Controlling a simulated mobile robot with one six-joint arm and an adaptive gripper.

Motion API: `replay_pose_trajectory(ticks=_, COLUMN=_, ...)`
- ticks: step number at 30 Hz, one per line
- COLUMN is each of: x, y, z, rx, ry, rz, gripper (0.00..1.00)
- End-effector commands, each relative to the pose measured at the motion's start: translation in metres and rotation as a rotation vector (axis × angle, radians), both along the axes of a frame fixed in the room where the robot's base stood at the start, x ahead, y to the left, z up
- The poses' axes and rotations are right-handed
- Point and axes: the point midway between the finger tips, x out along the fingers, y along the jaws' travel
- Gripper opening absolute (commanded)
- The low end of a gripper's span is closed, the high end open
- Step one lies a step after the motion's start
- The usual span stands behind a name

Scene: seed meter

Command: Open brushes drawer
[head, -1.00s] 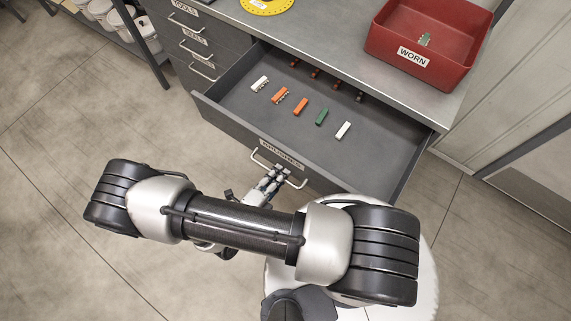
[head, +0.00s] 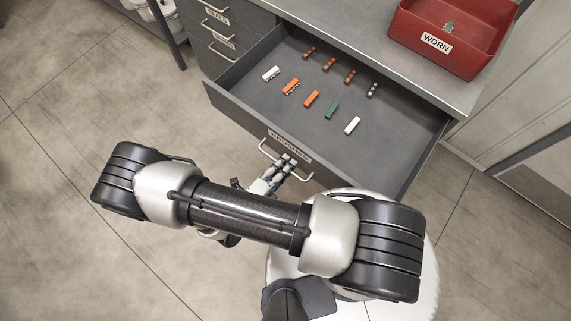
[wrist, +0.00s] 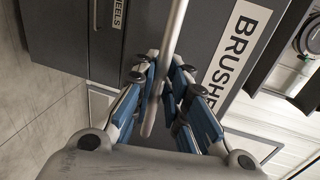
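The brushes drawer (head: 228,96) stands pulled well out of the grey cabinet in the head view. Two rows of small blocks with bristles, white, orange, green and dark red, lie on its floor. Its front fills much of the wrist view, with a white label (wrist: 236,50) reading "BRUSHE", cut off. The drawer's bar handle (wrist: 176,28) runs down between the blue-padded fingers of my gripper (wrist: 166,80). The fingers close in on both sides of the bar. In the head view my gripper (head: 287,162) is at this handle, and my arm covers the floor below.
Shut drawers with handles, one labelled SEALS (head: 217,14), are at the upper left. A red bin (head: 400,28) labelled WORN stands on the grey worktop (head: 350,38) with a small green block inside. Open floor lies left and right of my arm.

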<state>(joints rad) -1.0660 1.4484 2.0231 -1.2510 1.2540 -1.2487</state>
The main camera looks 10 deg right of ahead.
Motion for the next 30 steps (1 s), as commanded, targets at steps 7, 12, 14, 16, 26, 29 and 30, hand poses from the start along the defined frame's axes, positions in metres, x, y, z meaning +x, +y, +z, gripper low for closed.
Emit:
replay_pose_trajectory(ticks=7, x=0.0, y=0.0, z=-0.001, rx=0.002, ry=0.003, rz=-0.001, gripper=0.29)
replay_pose_trajectory(ticks=12, x=0.0, y=0.0, z=-0.001, rx=0.002, ry=0.003, rz=-0.001, gripper=0.29)
replay_pose_trajectory(ticks=14, x=0.0, y=0.0, z=-0.001, rx=0.002, ry=0.003, rz=-0.001, gripper=0.29)
replay_pose_trajectory(ticks=16, x=-0.001, y=0.001, z=-0.001, rx=0.003, ry=0.003, rz=0.0, gripper=0.29)
replay_pose_trajectory(ticks=26, x=-0.032, y=0.043, z=0.009, rx=0.005, ry=0.002, rz=0.007, gripper=0.29)
replay_pose_trajectory(ticks=29, x=-0.046, y=0.059, z=0.014, rx=0.007, ry=0.001, rz=0.006, gripper=0.29)
replay_pose_trajectory(ticks=30, x=-0.05, y=0.065, z=0.015, rx=0.006, ry=0.002, rz=0.005, gripper=0.29)
